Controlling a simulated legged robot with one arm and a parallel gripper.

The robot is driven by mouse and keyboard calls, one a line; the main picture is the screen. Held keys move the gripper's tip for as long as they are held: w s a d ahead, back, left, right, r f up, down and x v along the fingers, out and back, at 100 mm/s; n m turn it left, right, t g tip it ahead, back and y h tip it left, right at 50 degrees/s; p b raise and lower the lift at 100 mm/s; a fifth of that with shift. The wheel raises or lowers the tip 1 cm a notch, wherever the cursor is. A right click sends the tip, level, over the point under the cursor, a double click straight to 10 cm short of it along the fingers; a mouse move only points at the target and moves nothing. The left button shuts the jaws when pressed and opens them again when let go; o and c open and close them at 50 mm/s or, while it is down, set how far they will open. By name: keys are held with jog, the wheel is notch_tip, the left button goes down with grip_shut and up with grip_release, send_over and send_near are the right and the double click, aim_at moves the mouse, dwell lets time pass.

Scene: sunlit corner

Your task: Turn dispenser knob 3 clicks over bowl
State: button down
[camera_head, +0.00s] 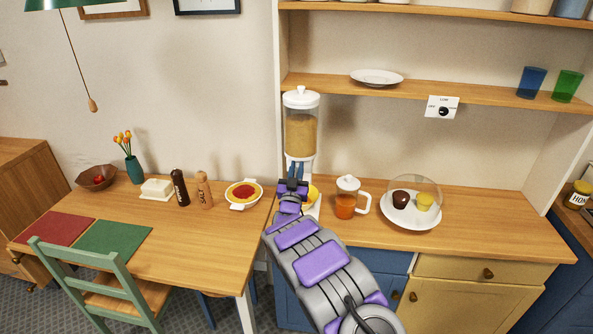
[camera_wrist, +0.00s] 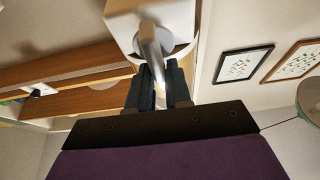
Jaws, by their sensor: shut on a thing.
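The dispenser (camera_head: 301,130) is a clear cylinder of tan grain with a white lid and white base, standing upright at the left end of the wooden counter. My gripper (camera_head: 297,170) is at its lower front, below the clear cylinder. In the wrist view my gripper (camera_wrist: 158,88) has its two dark fingers closed around the grey knob (camera_wrist: 149,42), which projects from the white dispenser body (camera_wrist: 173,18). The yellow bowl (camera_head: 312,194) sits at the dispenser's foot, mostly hidden behind my arm. Its contents cannot be seen.
A jug of orange liquid (camera_head: 346,200) stands close to the right of the dispenser. A domed plate (camera_head: 411,218) is farther right. The table at left holds a dish of red food (camera_head: 243,194) and two mills. A shelf (camera_head: 430,93) runs above the counter.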

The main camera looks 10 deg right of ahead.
jog(key=shift+f+m, duration=0.25)
jog(key=shift+m, duration=0.25)
jog(key=m+g+h, duration=0.1)
jog(key=m, duration=0.2)
jog(key=m+g+h, duration=0.1)
jog(key=m+h, duration=0.1)
jog(key=m, duration=0.1)
jog(key=d+m+g+h+p, duration=0.1)
jog(key=m, duration=0.3)
jog(key=shift+s+f+g+h, duration=0.2)
jog(key=shift+f+g+h, duration=0.1)
jog(key=shift+f, duration=0.05)
jog(key=m+g+b, duration=0.1)
jog(key=m, duration=0.3)
jog(key=f+m+g+b, duration=0.1)
jog(key=m, duration=0.1)
jog(key=shift+s+d+m+g+h+b, duration=0.1)
jog(key=shift+d+m+g+h+b, duration=0.2)
jog(key=shift+m+h, duration=0.1)
jog(key=shift+d+f+m+g+y+b, duration=0.15)
jog(key=shift+m+g+b, duration=0.3)
jog(key=shift+m, duration=0.55)
jog(key=shift+a+f+m+g+y+b, duration=0.1)
jog(key=shift+m+g+y+b, duration=0.15)
jog(key=shift+m+b, duration=0.6)
jog(key=shift+m, duration=0.35)
